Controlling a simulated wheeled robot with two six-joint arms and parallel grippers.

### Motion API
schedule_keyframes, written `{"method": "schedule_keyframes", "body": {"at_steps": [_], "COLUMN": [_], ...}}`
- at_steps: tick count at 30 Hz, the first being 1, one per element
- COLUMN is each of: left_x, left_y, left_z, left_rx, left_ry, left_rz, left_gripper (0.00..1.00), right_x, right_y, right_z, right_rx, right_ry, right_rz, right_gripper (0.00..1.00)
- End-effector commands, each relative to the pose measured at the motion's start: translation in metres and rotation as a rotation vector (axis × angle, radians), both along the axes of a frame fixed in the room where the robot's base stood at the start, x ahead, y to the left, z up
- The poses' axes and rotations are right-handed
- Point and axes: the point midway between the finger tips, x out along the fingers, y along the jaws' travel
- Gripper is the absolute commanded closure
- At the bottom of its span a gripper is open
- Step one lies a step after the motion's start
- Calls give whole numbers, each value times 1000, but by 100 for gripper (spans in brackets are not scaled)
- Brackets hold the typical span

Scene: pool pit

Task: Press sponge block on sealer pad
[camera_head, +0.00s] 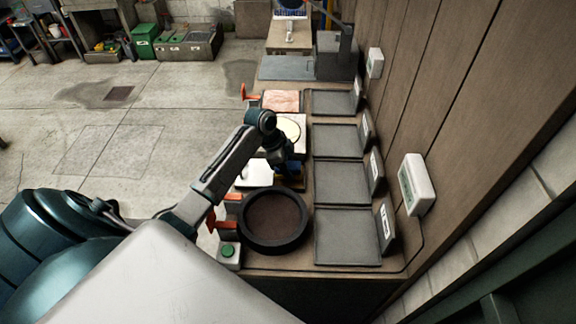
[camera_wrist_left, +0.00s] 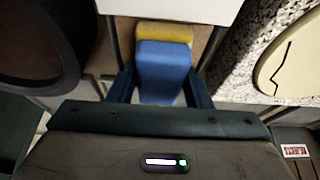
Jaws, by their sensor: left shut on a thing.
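My left gripper (camera_head: 288,169) is over the bench between the round black-rimmed dish and the slab with the cream disc. In the left wrist view it is shut on the sponge block (camera_wrist_left: 163,66), which is blue with a yellow layer at its far end. In the head view the block is mostly hidden by the gripper. The round dish (camera_head: 274,198) has a dark brown inside and stands nearer me. The cream disc (camera_head: 290,129) lies on a speckled slab, and a black crack line shows on it in the wrist view (camera_wrist_left: 290,65). I cannot tell which surface is the sealer pad. My right gripper is out of view.
Several grey trays (camera_head: 347,237) line the bench's right side against the wooden wall. A white plate (camera_head: 254,173) lies left of the gripper. A green button box (camera_head: 229,254) and orange clamps (camera_head: 222,225) sit along the left edge. A pink pad (camera_head: 281,101) lies farther back.

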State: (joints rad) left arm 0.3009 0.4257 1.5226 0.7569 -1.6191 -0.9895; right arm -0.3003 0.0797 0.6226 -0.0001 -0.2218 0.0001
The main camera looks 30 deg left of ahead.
Motion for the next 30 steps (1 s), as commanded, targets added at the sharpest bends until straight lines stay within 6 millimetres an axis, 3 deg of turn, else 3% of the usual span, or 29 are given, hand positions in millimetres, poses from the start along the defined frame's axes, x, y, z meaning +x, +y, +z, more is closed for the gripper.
{"method": "schedule_keyframes", "body": {"at_steps": [30], "left_x": [0], "left_y": [0], "left_z": [-7], "left_rx": [0], "left_ry": [0], "left_rz": [0], "left_gripper": [73], "right_x": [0], "right_y": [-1], "right_z": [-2], "right_rx": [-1], "right_ry": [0], "right_rz": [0], "right_gripper": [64]}}
